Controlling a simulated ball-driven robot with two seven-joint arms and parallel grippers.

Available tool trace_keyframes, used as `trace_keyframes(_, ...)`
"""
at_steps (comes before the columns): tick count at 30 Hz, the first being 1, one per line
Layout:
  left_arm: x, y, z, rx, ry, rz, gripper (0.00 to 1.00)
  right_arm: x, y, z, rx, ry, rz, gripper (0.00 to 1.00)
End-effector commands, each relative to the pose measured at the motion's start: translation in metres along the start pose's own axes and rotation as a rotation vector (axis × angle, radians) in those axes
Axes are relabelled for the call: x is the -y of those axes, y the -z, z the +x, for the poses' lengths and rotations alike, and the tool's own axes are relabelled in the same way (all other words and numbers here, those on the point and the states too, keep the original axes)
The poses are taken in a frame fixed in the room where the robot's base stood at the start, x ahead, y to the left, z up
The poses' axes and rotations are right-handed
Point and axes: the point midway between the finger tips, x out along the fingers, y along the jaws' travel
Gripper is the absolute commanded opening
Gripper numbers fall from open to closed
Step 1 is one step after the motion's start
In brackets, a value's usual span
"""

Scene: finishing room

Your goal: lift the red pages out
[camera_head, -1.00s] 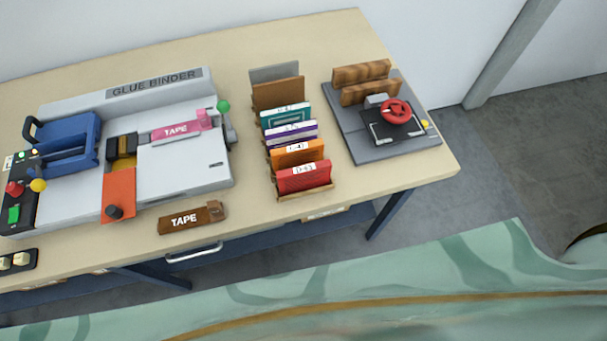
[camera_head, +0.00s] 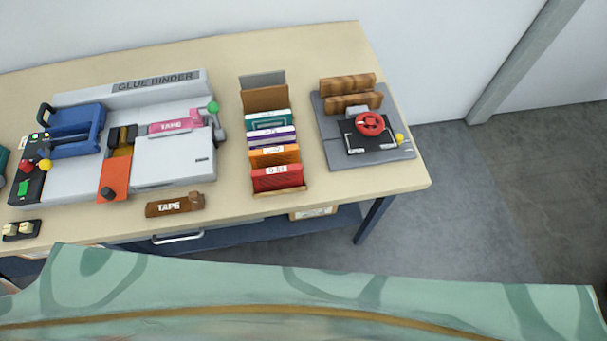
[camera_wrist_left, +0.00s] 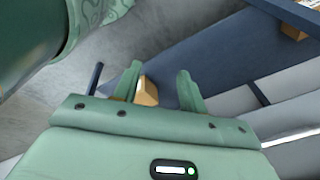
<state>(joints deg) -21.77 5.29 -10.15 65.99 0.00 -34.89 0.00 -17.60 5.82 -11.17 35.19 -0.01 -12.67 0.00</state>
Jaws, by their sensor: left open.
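The red pages (camera_head: 277,178) stand upright in the front slot of a wooden rack (camera_head: 290,192) on the table, with a white label at their top edge. Behind them in the rack stand orange pages (camera_head: 273,155), purple pages (camera_head: 271,138) and teal pages (camera_head: 268,121). My left gripper (camera_wrist_left: 158,82) shows in the left wrist view, open and with nothing between its fingers. It points toward the floor and the table's underside, away from the rack. Neither gripper shows in the head view.
A glue binder (camera_head: 178,168) takes up the table's left part, with a brown tape block (camera_head: 174,206) in front. A grey press with a red wheel (camera_head: 370,123) stands right of the rack. Below the tabletop are a drawer handle (camera_head: 178,238) and a table leg (camera_head: 374,220).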

Motion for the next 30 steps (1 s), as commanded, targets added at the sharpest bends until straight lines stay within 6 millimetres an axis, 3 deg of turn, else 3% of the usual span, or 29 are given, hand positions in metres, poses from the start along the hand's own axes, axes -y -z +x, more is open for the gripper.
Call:
trace_keyframes(1, 0.009, 0.016, -0.021, -0.017, 0.018, 0.015, 0.42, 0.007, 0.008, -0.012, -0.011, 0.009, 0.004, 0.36)
trace_keyframes(4, 0.028, 0.045, -0.054, -0.041, 0.057, 0.047, 0.42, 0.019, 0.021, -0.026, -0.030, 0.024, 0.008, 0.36)
trace_keyframes(8, 0.055, 0.083, -0.110, -0.074, 0.121, 0.089, 0.42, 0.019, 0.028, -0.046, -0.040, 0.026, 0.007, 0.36)
trace_keyframes(14, 0.099, 0.141, -0.221, -0.133, 0.233, 0.151, 0.42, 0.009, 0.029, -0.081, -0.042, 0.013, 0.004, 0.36)
trace_keyframes(18, 0.121, 0.189, -0.310, -0.213, 0.290, 0.210, 0.42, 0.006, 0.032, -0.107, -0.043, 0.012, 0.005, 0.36)
trace_keyframes(21, 0.118, 0.234, -0.367, -0.315, 0.275, 0.292, 0.42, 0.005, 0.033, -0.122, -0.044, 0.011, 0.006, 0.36)
trace_keyframes(24, 0.092, 0.283, -0.402, -0.439, 0.184, 0.438, 0.42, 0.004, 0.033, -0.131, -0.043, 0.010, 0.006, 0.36)
trace_keyframes(27, 0.063, 0.312, -0.409, -0.507, 0.069, 0.580, 0.42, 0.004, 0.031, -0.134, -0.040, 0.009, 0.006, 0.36)
trace_keyframes(30, 0.042, 0.325, -0.404, -0.520, -0.054, 0.711, 0.42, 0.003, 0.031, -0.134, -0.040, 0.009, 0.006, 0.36)
